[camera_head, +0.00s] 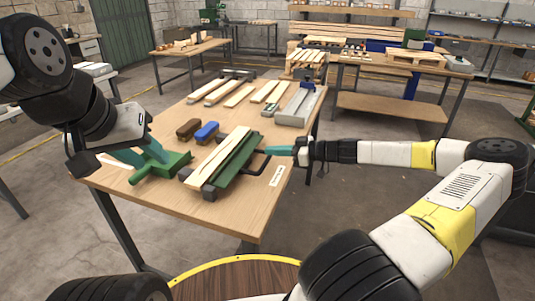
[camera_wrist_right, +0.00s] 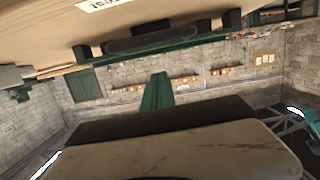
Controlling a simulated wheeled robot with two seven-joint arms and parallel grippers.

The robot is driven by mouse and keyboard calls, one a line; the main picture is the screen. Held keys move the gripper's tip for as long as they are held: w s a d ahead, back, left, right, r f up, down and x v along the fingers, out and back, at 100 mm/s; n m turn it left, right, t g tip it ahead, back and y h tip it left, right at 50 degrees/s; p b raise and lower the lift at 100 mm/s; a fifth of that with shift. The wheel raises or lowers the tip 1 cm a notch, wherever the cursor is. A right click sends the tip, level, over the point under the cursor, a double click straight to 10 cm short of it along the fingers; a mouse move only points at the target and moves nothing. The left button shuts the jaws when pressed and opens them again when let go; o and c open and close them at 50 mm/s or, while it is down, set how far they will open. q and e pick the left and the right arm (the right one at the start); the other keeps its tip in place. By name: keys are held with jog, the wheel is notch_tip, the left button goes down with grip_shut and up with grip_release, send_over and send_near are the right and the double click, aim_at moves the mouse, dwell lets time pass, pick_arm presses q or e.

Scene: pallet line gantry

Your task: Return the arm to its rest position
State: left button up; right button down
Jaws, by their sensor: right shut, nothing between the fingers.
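My right gripper (camera_head: 278,150) reaches in from the right, its teal fingers together and empty. Its tips are beside a dark handle-like loop at the near right end of the green fixture (camera_head: 240,170); I cannot tell whether they touch it. The right wrist view shows the shut fingers (camera_wrist_right: 157,92) pointing away with nothing between them. My left gripper (camera_head: 138,156) is low over the left side of the workbench (camera_head: 240,215), by a green block with a handle (camera_head: 172,164). Its teal fingers look apart, but I cannot tell whether they hold that block.
Pale wooden slats (camera_head: 220,157) lie on the fixture. More slats (camera_head: 238,96) and a grey metal fixture (camera_head: 298,107) are farther back. Open floor (camera_head: 370,190) lies right of the bench.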

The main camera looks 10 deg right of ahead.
jog(key=s+d+f, duration=0.4)
jog(key=d+f, duration=0.1)
jog(key=d, duration=0.2)
jog(key=s+a+g+h, duration=0.1)
jog(key=a+g, duration=0.1)
jog(key=s+a+f+g, duration=0.1)
jog(key=s+a+g, duration=0.1)
jog(key=s+a+g+h, duration=0.1)
jog(key=s+a, duration=0.1)
jog(key=shift+s+a+f+g+h, duration=0.15)
jog(key=shift+a+g+h, duration=0.15)
jog(key=shift+g, duration=0.1)
jog(key=s+r+m+t+h, duration=0.2)
jog(key=s+r+m+h, duration=0.2)
jog(key=s+r, duration=0.5)
jog(key=s+r+m+t+h, duration=0.2)
jog(key=s+r+m+h, duration=0.2)
jog(key=r, duration=1.4)
jog(key=s+a+m, duration=0.1)
jog(key=s+m, duration=0.2)
jog(key=s, duration=0.3)
jog(key=shift+m+h, duration=0.4)
